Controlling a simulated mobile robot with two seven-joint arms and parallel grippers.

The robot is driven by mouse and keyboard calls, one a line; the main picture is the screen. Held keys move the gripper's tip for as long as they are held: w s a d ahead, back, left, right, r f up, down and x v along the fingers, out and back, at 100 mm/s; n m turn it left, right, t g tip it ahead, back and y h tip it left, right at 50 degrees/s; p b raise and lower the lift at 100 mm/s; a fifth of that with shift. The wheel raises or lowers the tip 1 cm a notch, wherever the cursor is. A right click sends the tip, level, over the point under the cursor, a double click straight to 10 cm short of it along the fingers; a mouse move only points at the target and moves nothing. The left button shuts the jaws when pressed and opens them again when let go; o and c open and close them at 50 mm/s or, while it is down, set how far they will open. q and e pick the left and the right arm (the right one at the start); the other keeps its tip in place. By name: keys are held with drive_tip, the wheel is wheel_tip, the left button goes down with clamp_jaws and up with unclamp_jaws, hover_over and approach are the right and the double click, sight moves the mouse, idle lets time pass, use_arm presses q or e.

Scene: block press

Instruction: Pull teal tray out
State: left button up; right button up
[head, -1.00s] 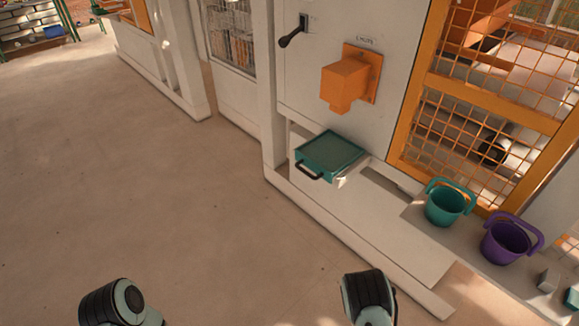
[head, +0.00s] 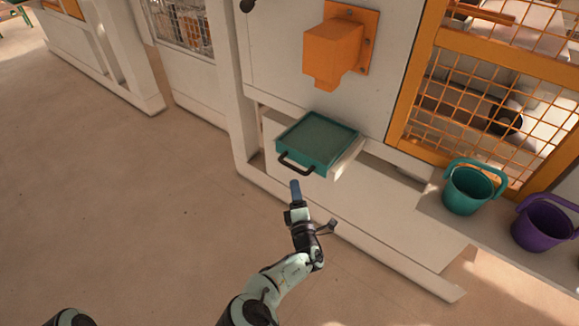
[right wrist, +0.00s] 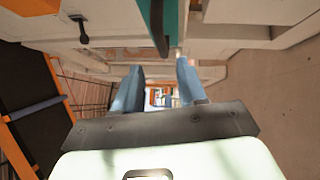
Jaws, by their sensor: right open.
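The teal tray (head: 318,140) juts from the low opening in the white press, below the orange spout. It is flat and shallow, and its inside looks empty. Its dark bar handle (head: 294,165) is on the front side. My right gripper (head: 295,186) is just in front of and below the handle, apart from it in the head view. In the right wrist view its two blue fingers (right wrist: 158,72) are spread with nothing between them. The tray (right wrist: 170,18) and dark handle (right wrist: 159,28) show at the top there. My left gripper is out of view.
The orange spout (head: 335,52) hangs above the tray. A teal bucket (head: 468,190) and a purple bucket (head: 541,225) stand on the ledge at the right. A dark lever (right wrist: 80,28) shows in the right wrist view. The floor (head: 150,215) at the left is clear.

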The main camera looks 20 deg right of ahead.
sight(291, 165)
drive_tip(key=w, duration=0.3)
drive_tip(key=w+b, duration=0.1)
drive_tip(key=w, duration=0.2)
drive_tip(key=w+d+b, duration=0.1)
drive_tip(key=w, duration=0.2)
drive_tip(key=shift+r, duration=0.4)
drive_tip(key=shift+w+d+r, duration=0.1)
drive_tip(key=shift+w, duration=0.35)
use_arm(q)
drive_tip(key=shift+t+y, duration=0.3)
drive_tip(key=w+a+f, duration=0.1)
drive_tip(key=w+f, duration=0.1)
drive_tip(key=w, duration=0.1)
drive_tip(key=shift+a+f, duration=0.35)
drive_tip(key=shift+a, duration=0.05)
use_arm(e)
clamp_jaws()
